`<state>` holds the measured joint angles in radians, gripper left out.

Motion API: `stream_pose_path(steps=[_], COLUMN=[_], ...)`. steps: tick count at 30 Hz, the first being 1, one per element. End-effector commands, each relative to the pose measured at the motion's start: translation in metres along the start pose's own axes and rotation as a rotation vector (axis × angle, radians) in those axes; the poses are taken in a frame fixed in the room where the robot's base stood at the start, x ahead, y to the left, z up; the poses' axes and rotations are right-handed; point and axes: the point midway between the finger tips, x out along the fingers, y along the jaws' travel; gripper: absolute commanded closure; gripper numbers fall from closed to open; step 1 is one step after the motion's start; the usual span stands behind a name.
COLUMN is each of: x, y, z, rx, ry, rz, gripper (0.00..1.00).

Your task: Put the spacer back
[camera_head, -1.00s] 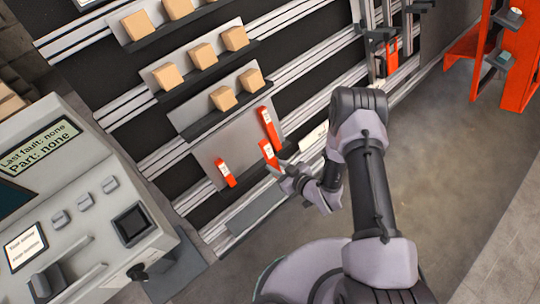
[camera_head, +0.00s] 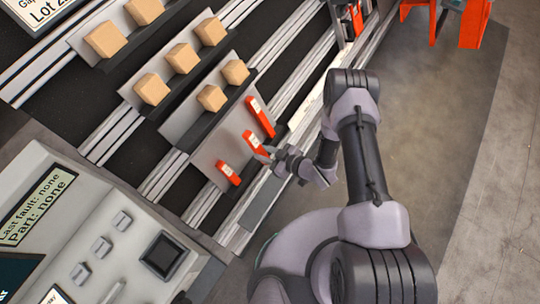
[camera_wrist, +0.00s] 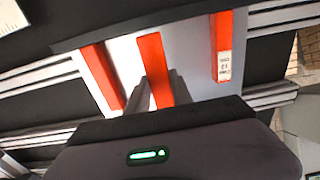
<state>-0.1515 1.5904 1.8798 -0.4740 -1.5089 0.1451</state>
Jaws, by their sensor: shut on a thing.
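Three red spacers are at the grey panel (camera_head: 215,140): a short left one (camera_head: 228,173), a middle one (camera_head: 254,144) and a longer right one (camera_head: 260,117), each with a pale label in the head view. My gripper (camera_head: 270,151) is at the lower end of the middle spacer. In the wrist view, my gripper's grey fingers (camera_wrist: 153,93) are shut on the middle spacer (camera_wrist: 152,58), hiding part of it. The other two spacers stand apart on either side, left (camera_wrist: 101,75) and right (camera_wrist: 222,45). I cannot tell whether the held spacer touches the panel.
A console (camera_head: 100,215) with a screen and buttons stands at lower left. A red frame (camera_head: 473,25) stands at upper right; the floor (camera_head: 430,120) at right is clear.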

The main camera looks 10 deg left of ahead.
Motion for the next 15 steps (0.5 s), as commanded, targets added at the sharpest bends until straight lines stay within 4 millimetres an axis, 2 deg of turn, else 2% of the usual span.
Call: stream_pose_path(steps=[9, 15], x=[0.037, 0.055], y=[-0.001, 0.000], z=[0.003, 0.002], rx=[-0.001, 0.000], ry=[0.000, 0.001], rz=[-0.001, 0.000], gripper=[1.00, 1.00])
